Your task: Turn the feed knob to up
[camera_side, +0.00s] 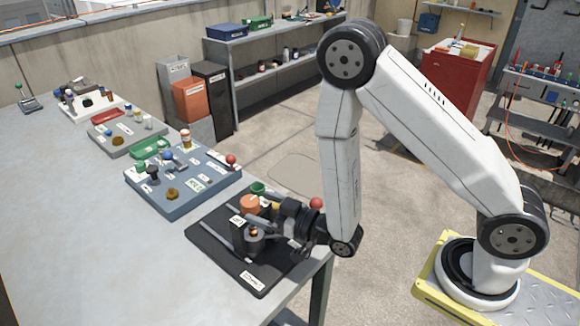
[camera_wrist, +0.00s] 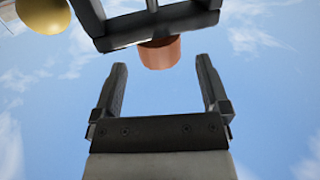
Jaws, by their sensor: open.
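A black board (camera_side: 225,244) lies at the near right corner of the table, with a white label on its front edge too small to read. It carries an orange round part (camera_side: 250,204), a green part (camera_side: 258,188) and dark posts (camera_side: 254,243). I cannot tell which part is the feed knob. My gripper (camera_side: 247,228) reaches in level from the right, low over this board, and partly hides its parts. In the wrist view my gripper (camera_wrist: 161,64) is open, its fingers apart and nothing clamped. A copper-orange cylinder (camera_wrist: 159,54) shows beyond the fingertips, partly behind a dark frame (camera_wrist: 150,28).
A yellow ball (camera_wrist: 43,14) shows at the wrist view's top left. A red ball (camera_side: 316,203) stands by my gripper. A blue-grey board (camera_side: 183,200) with knobs and levers lies farther left, with more boards beyond. The table's left part (camera_side: 70,220) is bare.

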